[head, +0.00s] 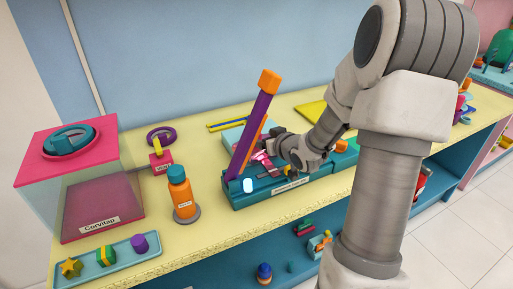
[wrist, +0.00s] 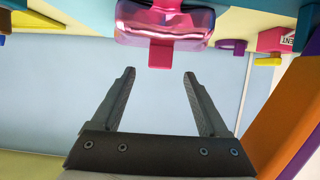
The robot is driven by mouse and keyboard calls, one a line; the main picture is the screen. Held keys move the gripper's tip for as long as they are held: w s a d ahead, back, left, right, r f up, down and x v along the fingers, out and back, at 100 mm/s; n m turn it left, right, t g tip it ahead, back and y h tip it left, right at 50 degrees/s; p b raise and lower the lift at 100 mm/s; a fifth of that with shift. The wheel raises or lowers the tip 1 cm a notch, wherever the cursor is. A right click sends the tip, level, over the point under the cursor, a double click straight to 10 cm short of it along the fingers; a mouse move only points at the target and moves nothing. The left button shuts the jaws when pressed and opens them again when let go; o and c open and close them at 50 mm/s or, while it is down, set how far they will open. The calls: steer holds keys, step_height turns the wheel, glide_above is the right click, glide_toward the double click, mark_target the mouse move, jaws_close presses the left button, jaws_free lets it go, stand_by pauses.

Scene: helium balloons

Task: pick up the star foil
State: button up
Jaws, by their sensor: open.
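A shiny pink foil piece (head: 262,157) lies at the teal machine (head: 240,200) in the head view, partly hidden by my wrist. It may be the star foil; its shape is not clear as a star. In the wrist view, the glossy pink piece (wrist: 165,22) shows at the top centre, with a darker pink tab (wrist: 160,54) pointing towards the jaws. My gripper (wrist: 158,73) is open and empty. The tab is in line with the gap between the fingertips and appears just beyond them.
A tall purple and orange post (head: 252,125) leans up close left of my gripper. An orange bottle (head: 180,190), a clear box with pink lid (head: 70,150) and a blue tray (head: 148,252) with small shapes stand left.

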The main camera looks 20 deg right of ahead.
steer(key=x, duration=0.2)
steer(key=shift+w+f, duration=0.15)
steer(key=shift+w, duration=0.1)
jaws_close()
stand_by(0.3)
